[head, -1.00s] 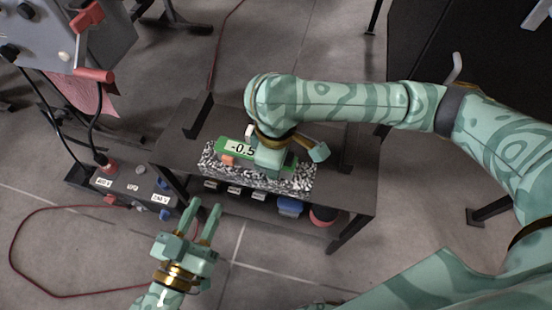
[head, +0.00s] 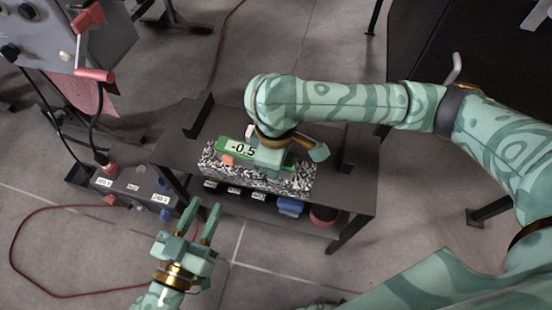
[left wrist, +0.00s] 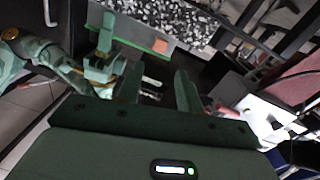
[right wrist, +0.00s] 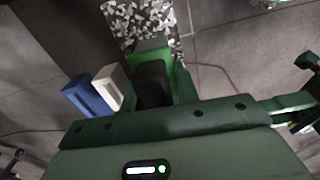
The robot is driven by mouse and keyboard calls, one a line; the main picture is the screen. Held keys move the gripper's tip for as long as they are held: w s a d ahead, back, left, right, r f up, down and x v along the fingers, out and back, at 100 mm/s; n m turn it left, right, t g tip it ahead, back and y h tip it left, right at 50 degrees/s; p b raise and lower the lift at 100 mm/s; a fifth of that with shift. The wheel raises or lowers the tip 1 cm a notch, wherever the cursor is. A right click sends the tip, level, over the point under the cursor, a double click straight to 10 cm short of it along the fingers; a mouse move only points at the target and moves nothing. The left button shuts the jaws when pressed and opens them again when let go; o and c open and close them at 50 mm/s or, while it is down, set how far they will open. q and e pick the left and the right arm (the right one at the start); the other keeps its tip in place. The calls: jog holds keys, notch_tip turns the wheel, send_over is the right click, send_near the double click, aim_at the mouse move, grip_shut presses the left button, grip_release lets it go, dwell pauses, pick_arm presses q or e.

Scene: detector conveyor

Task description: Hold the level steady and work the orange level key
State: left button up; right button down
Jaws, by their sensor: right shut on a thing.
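The green level (head: 233,147) lies on a speckled block (head: 302,178) on the dark table; its display reads -0.5. The orange level key (head: 228,160) sits at its left end and shows in the left wrist view (left wrist: 160,45). My right gripper (head: 272,163) is shut on the level, covering its middle; the level also shows between its fingers in the right wrist view (right wrist: 150,58). My left gripper (head: 206,208) is open and empty, low and to the left of the table's front edge, apart from the level and key.
The dark table (head: 352,195) has a lower shelf with several small items, including a blue one (head: 290,206). A box with sockets and labels (head: 130,186) stands to the left on the floor. A grey panel with knobs (head: 60,35) is at upper left. A red cable loops over the floor.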

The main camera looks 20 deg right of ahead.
pick_arm(q)
grip_shut()
dwell(1.6)
